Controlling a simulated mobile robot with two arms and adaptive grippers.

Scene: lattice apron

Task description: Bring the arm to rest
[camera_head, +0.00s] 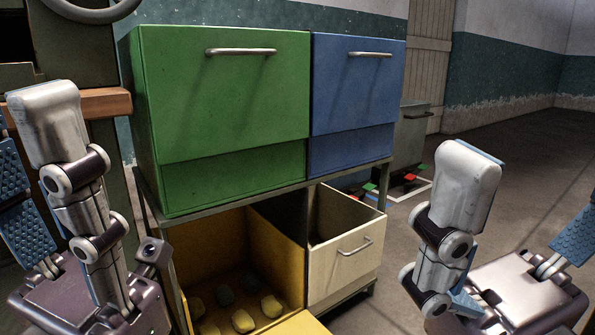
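My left gripper (22,140) is at the left edge, its fingers pointing up. The fingers are apart, with a blue pad showing on the left one and nothing seen between them; part is cut off by the frame. My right gripper (530,190) is at the lower right, also pointing up. Its fingers are wide apart and empty, and the right finger is partly outside the frame. Both grippers appear in front of the storage unit, one to each side. I cannot tell whether either touches anything.
The rack holds a shut green bin (225,95), a shut blue bin (355,85), an open yellow bin (212,250) with several yellowish lumps (243,320), and an open-topped cream bin (345,268). Behind stands a grey box (412,138) near small coloured pieces. The floor (520,150) at right is clear.

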